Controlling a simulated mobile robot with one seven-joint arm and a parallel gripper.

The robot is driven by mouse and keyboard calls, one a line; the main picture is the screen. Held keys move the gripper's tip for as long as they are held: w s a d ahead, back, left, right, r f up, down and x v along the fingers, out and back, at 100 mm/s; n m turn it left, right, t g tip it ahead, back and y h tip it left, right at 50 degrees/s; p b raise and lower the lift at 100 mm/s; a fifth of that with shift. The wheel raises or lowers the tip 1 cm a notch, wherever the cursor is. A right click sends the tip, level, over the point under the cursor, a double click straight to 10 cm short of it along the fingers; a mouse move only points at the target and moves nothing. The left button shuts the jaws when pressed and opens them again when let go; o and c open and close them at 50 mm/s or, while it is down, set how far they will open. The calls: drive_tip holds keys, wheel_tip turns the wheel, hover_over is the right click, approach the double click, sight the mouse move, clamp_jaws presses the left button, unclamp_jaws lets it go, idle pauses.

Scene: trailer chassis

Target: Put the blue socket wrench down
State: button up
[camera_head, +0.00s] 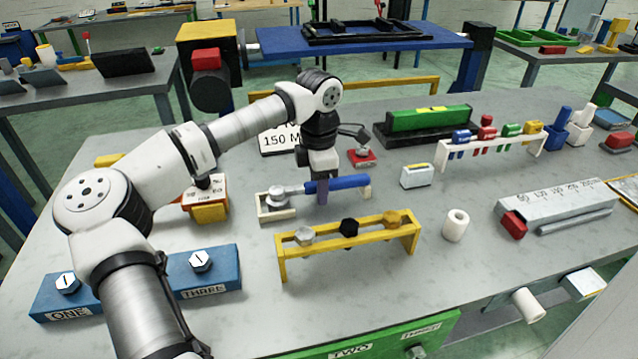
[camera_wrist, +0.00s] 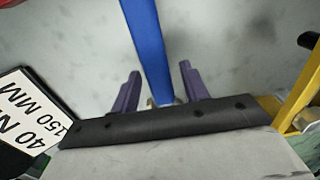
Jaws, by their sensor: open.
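The blue socket wrench (camera_head: 345,183) lies level near the middle of the bench, its silver head at the left end. The head end is at a white holder (camera_head: 263,213), and the handle's right end is at a small pale post (camera_head: 367,193). My gripper (camera_head: 322,196) points down over the handle. In the wrist view the blue handle of the wrench (camera_wrist: 146,40) runs between the two purple fingers of my gripper (camera_wrist: 159,82). The fingers are open, with a gap on each side of the handle. The wrench's head is hidden in the wrist view.
A yellow rack (camera_head: 349,238) with several sockets stands just in front. A white sign (camera_head: 279,140) is behind. A white cylinder (camera_head: 455,225) and a small white box (camera_head: 417,176) are to the right. A blue block (camera_head: 214,271) lies at front left. Bare bench separates these.

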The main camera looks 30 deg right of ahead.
wheel_tip(320, 180, up, 13)
drive_tip(key=b, duration=0.1)
drive_tip(key=shift+f, duration=0.1)
idle(0.6)
